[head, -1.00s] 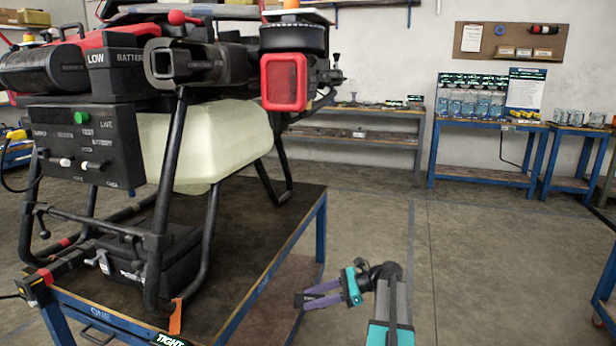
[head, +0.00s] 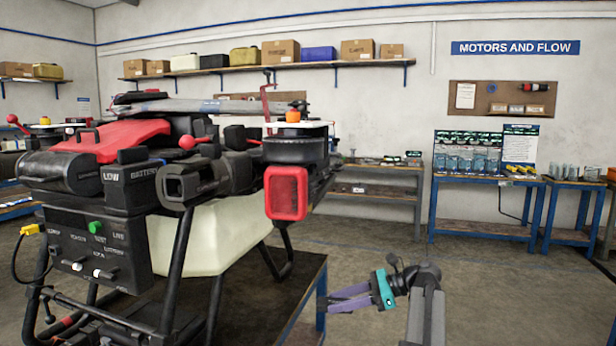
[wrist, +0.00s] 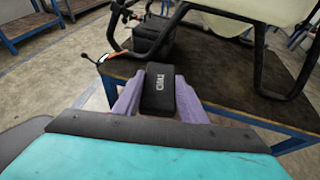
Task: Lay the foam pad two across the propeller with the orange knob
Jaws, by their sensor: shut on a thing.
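The drone stands on a blue-framed table. Its orange knob (head: 292,115) sits above the black motor (head: 296,148) at the drone's upper right, in the head view. Pale flat propeller parts (head: 309,127) show around the knob; how far they reach is hard to tell. My gripper (head: 340,300) is low and to the right of the drone, well below the knob. In the wrist view its purple fingers are shut on a dark block-like pad (wrist: 158,88). The pad carries a small pale label that I cannot read clearly, so its number is uncertain.
The drone's red-framed box (head: 286,193) juts out below the motor. A thin red upright piece (head: 268,100) stands beside the knob. The table edge (wrist: 255,122) is just beyond the pad. Open floor (head: 480,290) lies right of the arm; workbenches line the wall.

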